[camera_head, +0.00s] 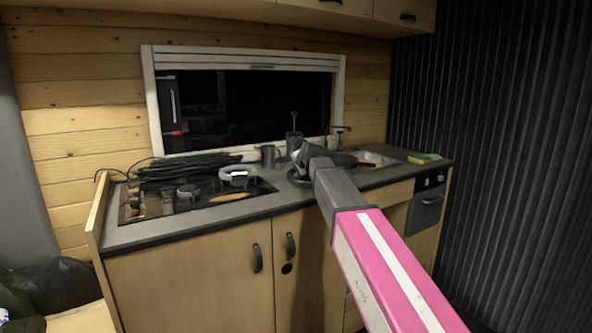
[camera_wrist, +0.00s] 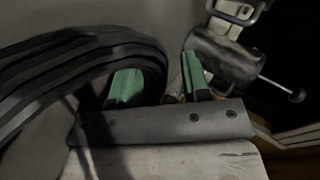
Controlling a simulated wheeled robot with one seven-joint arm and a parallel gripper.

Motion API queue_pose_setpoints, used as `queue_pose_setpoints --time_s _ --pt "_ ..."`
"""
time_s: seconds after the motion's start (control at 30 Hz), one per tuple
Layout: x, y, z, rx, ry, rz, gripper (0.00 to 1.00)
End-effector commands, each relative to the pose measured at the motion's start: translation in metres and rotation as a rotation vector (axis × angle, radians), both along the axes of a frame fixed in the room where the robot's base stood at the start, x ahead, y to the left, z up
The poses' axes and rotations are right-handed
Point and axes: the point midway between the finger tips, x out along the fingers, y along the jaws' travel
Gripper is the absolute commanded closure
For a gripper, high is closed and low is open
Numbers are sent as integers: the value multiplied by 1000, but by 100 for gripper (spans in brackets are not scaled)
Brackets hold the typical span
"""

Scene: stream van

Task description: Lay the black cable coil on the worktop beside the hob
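In the wrist view, a thick black cable coil (camera_wrist: 75,62) comes in from the left and arches over my left finger. One end of the arch drops between the two green-padded fingers of my gripper (camera_wrist: 160,85). The fingers look apart, with a gap between the strand and the right finger. In the head view, my gripper (camera_head: 298,168) is low over the worktop (camera_head: 250,207), right of the hob (camera_head: 225,199). A dark rounded shape around its tip hides the fingers there. Another heap of black cable (camera_head: 188,166) lies along the back of the hob.
A grey mug (camera_head: 268,156) stands behind the gripper, below the window. Several small items, including a white-grey one (camera_head: 238,175), crowd the hob. A sink (camera_head: 375,159) and a yellow-green sponge (camera_head: 424,158) are to the right. A low wooden side panel (camera_head: 98,215) borders the worktop's left end.

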Motion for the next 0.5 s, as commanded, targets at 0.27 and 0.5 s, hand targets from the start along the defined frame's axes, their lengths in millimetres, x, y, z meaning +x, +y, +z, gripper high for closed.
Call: queue_pose_setpoints --time_s 0.27,0.5 --pt "-3 -2 -5 -12 11 2 44" --pt "-8 -5 12 -11 8 1 44"
